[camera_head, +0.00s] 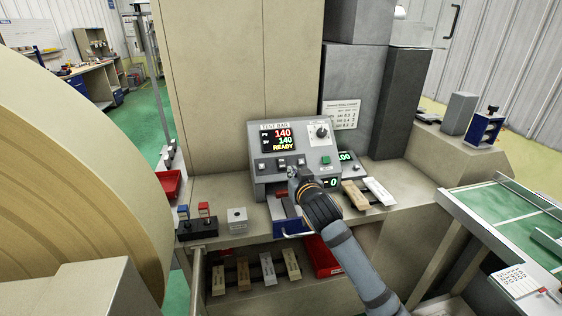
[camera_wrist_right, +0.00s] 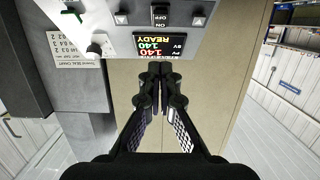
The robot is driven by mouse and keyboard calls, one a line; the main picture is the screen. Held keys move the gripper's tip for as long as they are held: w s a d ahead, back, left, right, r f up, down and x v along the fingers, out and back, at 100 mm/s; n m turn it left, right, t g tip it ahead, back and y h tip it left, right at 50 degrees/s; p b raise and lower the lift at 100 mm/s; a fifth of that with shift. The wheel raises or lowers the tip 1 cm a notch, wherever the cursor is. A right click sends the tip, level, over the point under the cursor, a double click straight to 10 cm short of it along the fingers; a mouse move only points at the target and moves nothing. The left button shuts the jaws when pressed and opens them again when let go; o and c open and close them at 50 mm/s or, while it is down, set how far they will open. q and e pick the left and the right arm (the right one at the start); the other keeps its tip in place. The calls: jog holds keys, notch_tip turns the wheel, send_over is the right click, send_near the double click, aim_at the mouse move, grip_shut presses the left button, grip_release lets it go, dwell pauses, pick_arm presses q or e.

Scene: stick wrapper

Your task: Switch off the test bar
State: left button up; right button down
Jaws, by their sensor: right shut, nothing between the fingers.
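The grey test bar unit (camera_head: 266,125) stands on the bench, its screen (camera_head: 283,139) reading 140, 140 and READY. A row of small controls lies below the screen. In the wrist view the unit is upside down, with its screen (camera_wrist_right: 162,43) lit. There, a black rocker switch (camera_wrist_right: 159,14) marked ON and OFF sits between two arrow buttons (camera_wrist_right: 121,19). My right gripper (camera_head: 304,181) is shut and empty in front of the unit's lower part; its fingertips show in the wrist view (camera_wrist_right: 157,75). I cannot tell whether they touch the unit. My left gripper is out of view.
A small grey block (camera_head: 237,220) and a black stand with red and blue tops (camera_head: 197,226) are on the bench to the left. Pale bars (camera_head: 379,191) lie at right. A big tan roll (camera_head: 75,160) fills the left side. Several wooden blocks (camera_head: 243,273) sit on the shelf below.

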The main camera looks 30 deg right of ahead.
jog(key=p, duration=0.2)
send_near(282, 163)
jog(key=w+r, duration=0.3)
jog(key=w, duration=0.1)
jog(key=f, duration=0.1)
jog(key=w+d+f, duration=0.1)
jog(key=f, duration=0.1)
jog(key=shift+d, duration=0.15)
jog(key=shift+w+d+f, duration=0.1)
jog(key=shift+w+f, duration=0.2)
jog(key=shift+f, duration=0.1)
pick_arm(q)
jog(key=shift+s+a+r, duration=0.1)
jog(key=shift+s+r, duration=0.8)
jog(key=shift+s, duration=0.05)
pick_arm(e)
jog(key=shift+f, duration=0.1)
